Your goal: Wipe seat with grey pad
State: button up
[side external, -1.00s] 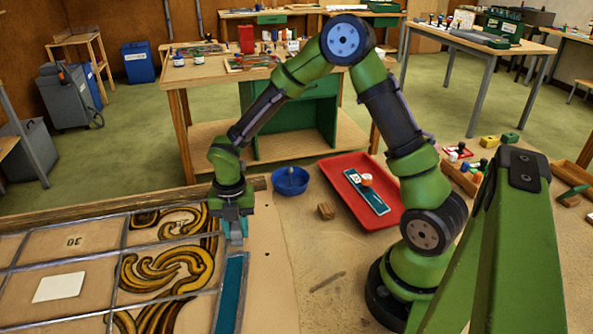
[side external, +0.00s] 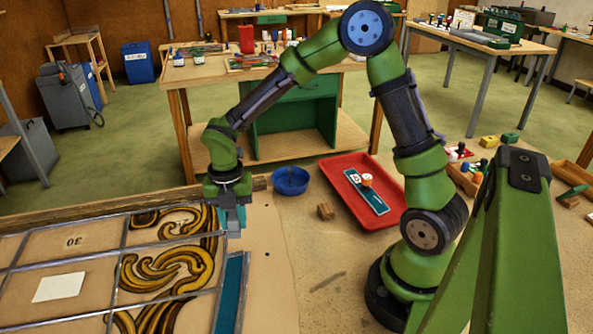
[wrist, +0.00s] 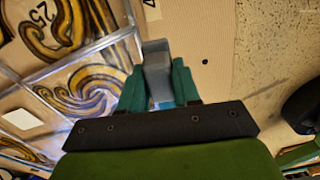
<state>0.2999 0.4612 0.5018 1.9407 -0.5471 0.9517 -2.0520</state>
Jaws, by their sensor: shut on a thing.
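My gripper (side external: 232,203) is shut on a grey pad (side external: 233,217) and holds it pointing down at the right edge of the leaded panel. In the wrist view the grey pad (wrist: 157,70) sits between the teal fingers, its far end over or beside a lead strip. The leaded panel (side external: 122,228) has brown swirl-painted pieces and grey lead lines. A long teal strip (side external: 231,290) lies along its right edge, nearer the camera than the pad. The seat cannot be told apart with certainty; the pad and fingers cover part of that edge. Contact under the pad is unclear.
A red tray (side external: 342,163) holds a teal strip and an orange-topped thing. A wooden rail (side external: 90,213) runs along the panel's back. Bare board lies right of the teal strip.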

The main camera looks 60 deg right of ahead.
jog(key=shift+r, duration=0.7)
jog(key=shift+r, duration=1.55)
